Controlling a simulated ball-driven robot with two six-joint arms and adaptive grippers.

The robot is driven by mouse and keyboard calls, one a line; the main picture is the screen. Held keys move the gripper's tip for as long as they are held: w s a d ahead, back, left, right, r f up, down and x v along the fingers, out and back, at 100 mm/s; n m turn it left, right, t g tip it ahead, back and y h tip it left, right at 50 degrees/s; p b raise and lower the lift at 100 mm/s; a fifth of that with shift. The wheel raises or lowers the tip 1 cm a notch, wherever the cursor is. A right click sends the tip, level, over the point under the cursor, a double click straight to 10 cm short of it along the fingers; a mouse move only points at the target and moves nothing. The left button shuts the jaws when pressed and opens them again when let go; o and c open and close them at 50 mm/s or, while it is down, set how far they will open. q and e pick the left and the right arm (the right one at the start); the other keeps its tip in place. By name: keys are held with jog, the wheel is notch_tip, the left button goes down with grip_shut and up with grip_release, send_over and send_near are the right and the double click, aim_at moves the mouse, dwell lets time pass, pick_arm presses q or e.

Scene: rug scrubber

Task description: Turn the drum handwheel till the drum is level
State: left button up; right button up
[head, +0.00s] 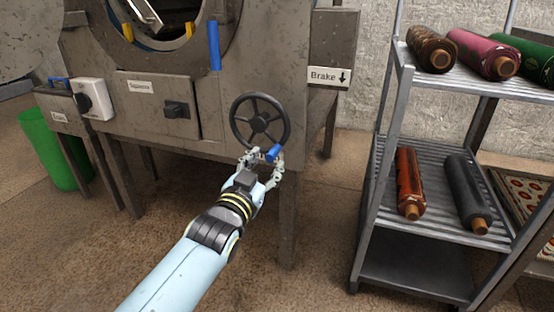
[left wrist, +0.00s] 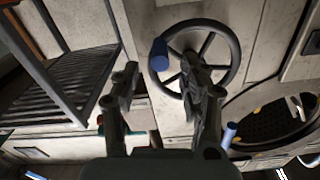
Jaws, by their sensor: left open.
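The dark spoked handwheel (head: 260,121) is on the front of the grey machine, with a blue knob (head: 273,153) at its lower right rim. My left gripper (head: 262,161) is open at the knob, its fingers on either side of it in the picture. In the left wrist view the blue knob (left wrist: 159,55) shows between the open fingertips and slightly beyond them, with the wheel (left wrist: 237,58) behind the right finger. I cannot tell whether either finger touches the knob. The round drum opening (head: 228,40) is cut off at the top, so its tilt is unclear. My right gripper is out of view.
A blue lever (head: 214,45) stands above the wheel. A "Brake" label with a down arrow (head: 328,77) is at its right. A metal rack (head: 384,150) with rolled rugs stands on the right. A green bin (head: 47,150) is at left. The floor in front is clear.

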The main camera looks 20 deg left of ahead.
aim_at(274, 153)
pick_arm(q)
jog(key=w, duration=0.1)
jog(key=w+b, duration=0.1)
jog(key=w, duration=0.2)
jog(key=shift+w+d+f, duration=0.1)
jog(key=shift+w+f, duration=0.15)
jog(key=shift+w, duration=0.05)
jog(key=shift+w+r+b, duration=0.15)
jog(key=shift+w+b, duration=0.15)
jog(key=shift+w, duration=0.25)
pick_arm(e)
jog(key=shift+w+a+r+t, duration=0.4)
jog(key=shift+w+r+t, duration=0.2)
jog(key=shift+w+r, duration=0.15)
pick_arm(q)
grip_shut()
